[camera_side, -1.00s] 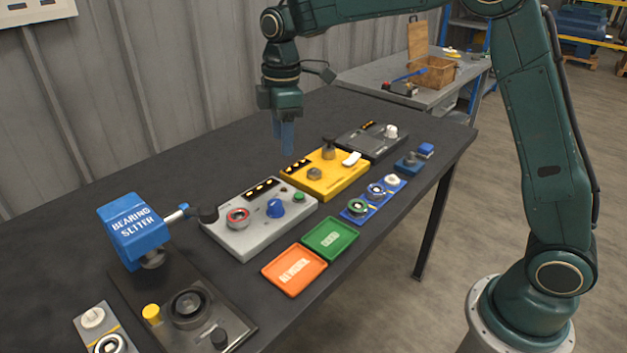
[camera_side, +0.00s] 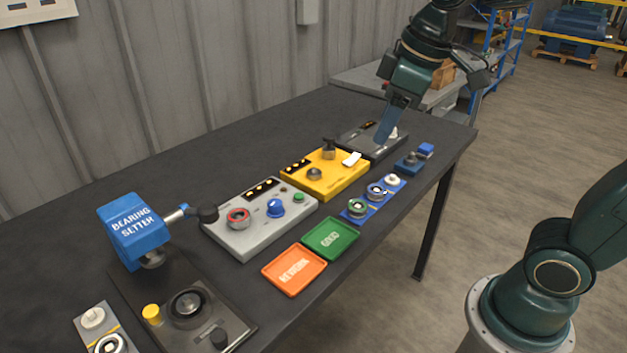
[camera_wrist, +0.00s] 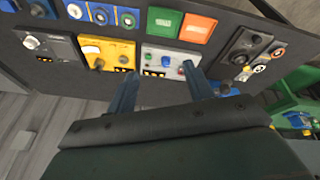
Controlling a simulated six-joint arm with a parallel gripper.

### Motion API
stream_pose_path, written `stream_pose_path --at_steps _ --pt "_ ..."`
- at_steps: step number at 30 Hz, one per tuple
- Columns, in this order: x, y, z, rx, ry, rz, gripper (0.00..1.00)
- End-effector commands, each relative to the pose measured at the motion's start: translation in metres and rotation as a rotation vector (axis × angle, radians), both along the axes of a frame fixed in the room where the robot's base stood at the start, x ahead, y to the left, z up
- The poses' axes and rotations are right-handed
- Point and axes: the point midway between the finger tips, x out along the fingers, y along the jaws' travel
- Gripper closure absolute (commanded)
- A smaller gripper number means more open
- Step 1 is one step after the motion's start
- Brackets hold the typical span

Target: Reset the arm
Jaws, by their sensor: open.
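My gripper (camera_side: 384,128) is up at the far right of the bench in the side view, tilted, with its blue fingers pointing down in front of the dark grey unit (camera_side: 362,141). In the wrist view my gripper (camera_wrist: 167,95) shows two blue fingers set well apart with nothing between them. It is open and empty. From the side I cannot tell how high the fingertips are above the bench.
The bench holds a yellow unit (camera_side: 322,175), a light grey unit (camera_side: 255,220), a blue bearing setter (camera_side: 135,225), a green tray (camera_side: 345,228), an orange tray (camera_side: 283,285) and a blue strip (camera_side: 396,182) with rings. The bench's back left is bare.

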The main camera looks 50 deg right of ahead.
Motion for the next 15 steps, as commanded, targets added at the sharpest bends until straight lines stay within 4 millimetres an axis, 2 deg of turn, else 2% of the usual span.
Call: stream_pose_path --at_steps 1,9,15 --pt "-0.012 -0.002 0.000 0.010 -0.017 -0.031 0.48" --pt "-0.065 -0.008 -0.013 0.072 -0.088 -0.201 0.48" --pt "-0.096 -0.011 -0.027 0.118 -0.135 -0.307 0.48"
